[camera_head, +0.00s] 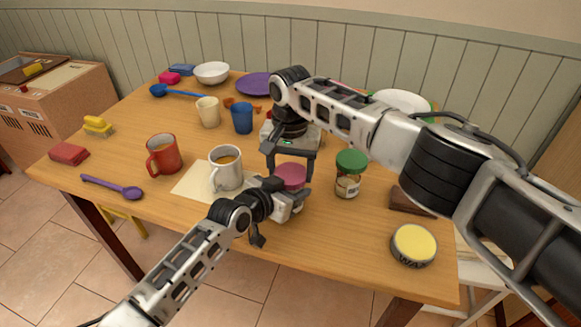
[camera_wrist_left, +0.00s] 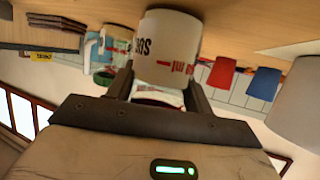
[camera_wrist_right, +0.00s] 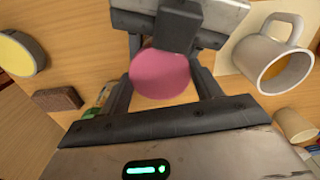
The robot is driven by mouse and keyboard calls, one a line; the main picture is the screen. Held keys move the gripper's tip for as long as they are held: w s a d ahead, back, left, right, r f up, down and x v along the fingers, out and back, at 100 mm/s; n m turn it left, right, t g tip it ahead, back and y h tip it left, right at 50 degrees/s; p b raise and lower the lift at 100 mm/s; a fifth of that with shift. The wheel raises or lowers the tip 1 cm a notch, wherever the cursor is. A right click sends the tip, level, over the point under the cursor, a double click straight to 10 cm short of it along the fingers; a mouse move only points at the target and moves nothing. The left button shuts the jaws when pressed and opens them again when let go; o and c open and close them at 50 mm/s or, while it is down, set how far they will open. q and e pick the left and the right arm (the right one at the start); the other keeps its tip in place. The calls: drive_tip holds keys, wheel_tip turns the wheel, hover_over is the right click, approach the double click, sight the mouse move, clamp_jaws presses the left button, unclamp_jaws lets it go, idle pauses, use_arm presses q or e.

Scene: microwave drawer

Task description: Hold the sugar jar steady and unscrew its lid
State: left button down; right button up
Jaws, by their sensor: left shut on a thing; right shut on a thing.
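The sugar jar is white with dark lettering and shows best in the left wrist view (camera_wrist_left: 170,45). Its round pink lid (camera_head: 291,176) shows in the head view and in the right wrist view (camera_wrist_right: 160,72). My left gripper (camera_head: 284,203) is shut on the jar's body from the front, low over the table. My right gripper (camera_head: 291,166) reaches down from above and is shut around the lid, with one finger on each side. The jar's body is mostly hidden behind my left gripper in the head view. I cannot tell whether the lid has turned.
A white mug (camera_head: 227,170) stands on a pale sheet just left of the jar. A green-lidded jar (camera_head: 348,187) stands close on the right, with a brown block (camera_head: 408,202) and a wax tin (camera_head: 414,245) beyond. The table's front edge is near.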

use_arm(q)
drive_tip(key=shift+a, duration=0.1)
use_arm(e)
drive_tip(key=shift+d+n, duration=0.1)
drive_tip(key=shift+n, duration=1.1)
drive_tip(key=o, duration=1.1)
drive_tip(key=shift+r, duration=2.3)
drive_tip(key=shift+c, duration=0.5)
drive_tip(key=shift+a+r+m, duration=0.3)
drive_tip(key=shift+r+m, duration=0.5)
drive_tip(key=shift+r, duration=0.15)
drive_tip(key=shift+d+r+m, duration=0.1)
drive_tip(key=shift+r+m, duration=0.5)
drive_tip(key=shift+m, duration=0.1)
drive_tip(key=shift+f, duration=0.1)
wheel_tip(320, 180, down, 8)
drive_tip(key=shift+r, duration=0.25)
